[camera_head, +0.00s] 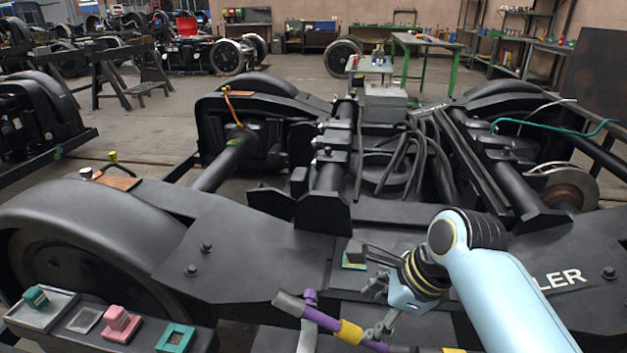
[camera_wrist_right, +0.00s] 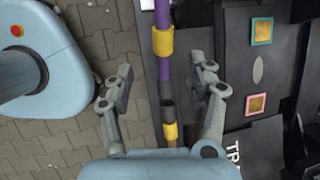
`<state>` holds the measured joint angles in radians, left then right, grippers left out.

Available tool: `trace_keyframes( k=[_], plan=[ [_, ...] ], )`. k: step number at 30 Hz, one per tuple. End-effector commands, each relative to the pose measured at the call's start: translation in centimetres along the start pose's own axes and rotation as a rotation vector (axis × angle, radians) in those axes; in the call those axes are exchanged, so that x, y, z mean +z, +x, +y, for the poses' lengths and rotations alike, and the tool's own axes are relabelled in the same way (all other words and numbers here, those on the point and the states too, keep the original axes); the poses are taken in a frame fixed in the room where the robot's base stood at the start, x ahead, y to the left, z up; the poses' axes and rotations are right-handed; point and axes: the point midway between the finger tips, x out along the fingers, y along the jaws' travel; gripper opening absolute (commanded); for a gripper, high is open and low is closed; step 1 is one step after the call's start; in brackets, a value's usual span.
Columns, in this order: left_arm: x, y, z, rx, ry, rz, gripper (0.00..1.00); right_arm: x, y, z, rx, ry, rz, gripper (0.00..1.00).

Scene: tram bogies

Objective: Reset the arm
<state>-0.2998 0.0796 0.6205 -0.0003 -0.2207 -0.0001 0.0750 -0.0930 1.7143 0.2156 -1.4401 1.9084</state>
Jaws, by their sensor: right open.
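My right arm (camera_head: 490,275) is light blue with black joints and reaches in from the right over the black bogie frame (camera_head: 240,250). Its grey gripper (camera_head: 374,308) is open and empty, above the frame's front edge. In the right wrist view, the gripper's fingers (camera_wrist_right: 160,72) stand wide apart. A purple bar with yellow bands (camera_head: 325,320) lies below and between them, and it also shows in the right wrist view (camera_wrist_right: 163,70). I see no grip on the bar. My left gripper is not in view.
A ledge at front left holds a green block (camera_head: 35,296), a pink block (camera_head: 121,321) and a teal-rimmed square (camera_head: 175,338). A dark block (camera_head: 356,249) stands on the frame near the gripper. Cables (camera_head: 410,155) and pipes rise behind. A green table (camera_head: 428,42) stands far back.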

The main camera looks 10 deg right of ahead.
Motion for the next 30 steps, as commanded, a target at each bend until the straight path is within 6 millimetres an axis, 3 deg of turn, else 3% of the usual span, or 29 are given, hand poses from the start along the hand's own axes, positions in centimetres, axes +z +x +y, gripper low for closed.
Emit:
trace_keyframes(
  k=[5,11,16,22,25,30],
  plan=[
    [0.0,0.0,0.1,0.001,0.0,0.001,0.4,-5.3,3.5,5.8,0.122,0.031,0.086,0.56],
    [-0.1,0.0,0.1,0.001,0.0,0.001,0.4,-16.3,10.3,16.6,0.275,-0.133,0.218,0.56],
    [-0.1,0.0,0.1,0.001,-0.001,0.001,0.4,-26.1,13.5,26.7,0.389,-0.486,0.274,0.56],
    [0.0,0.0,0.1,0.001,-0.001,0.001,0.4,-36.9,13.5,38.6,0.528,-1.116,0.252,0.56],
    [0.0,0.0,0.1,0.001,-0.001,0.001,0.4,-39.4,13.2,41.4,0.549,-1.439,0.217,0.56],
    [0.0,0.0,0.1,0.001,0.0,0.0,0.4,-39.7,13.6,41.1,0.511,-1.811,0.196,0.56]
  ],
)
